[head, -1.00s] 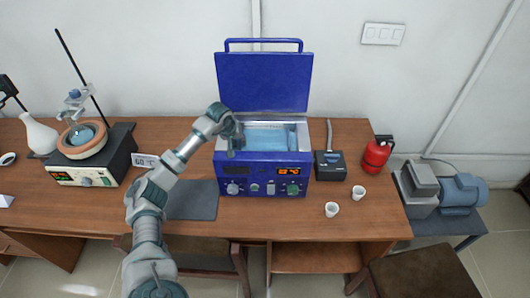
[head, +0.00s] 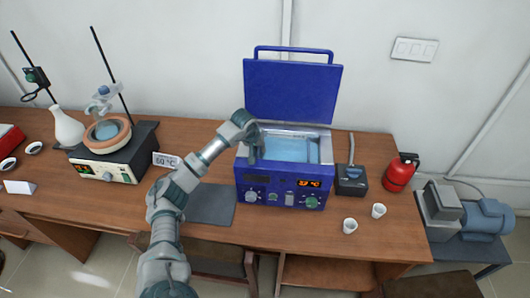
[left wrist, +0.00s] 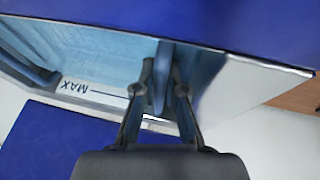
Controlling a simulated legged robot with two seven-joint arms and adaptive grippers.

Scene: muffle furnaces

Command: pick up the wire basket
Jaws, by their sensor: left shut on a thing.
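The wire basket sits inside the open blue water bath (head: 285,183); mostly its blue end handles show. One handle (head: 314,151) is at the bath's right end in the head view. In the left wrist view, a far handle (left wrist: 35,65) shows at left and a near blue-grey handle (left wrist: 161,82) stands between my fingers. My left gripper (head: 256,150) is over the bath's left end, pointing down, and shut on that near handle. The fingers also show in the left wrist view (left wrist: 162,88). The basket's wire body cannot be made out. My right gripper is not in view.
The bath's raised blue lid (head: 291,92) stands behind the gripper. A small black device (head: 351,181), a red extinguisher-like can (head: 400,173) and white cups (head: 350,226) are at right. A heater with a flask (head: 110,160) is at left. A dark mat (head: 212,204) lies in front.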

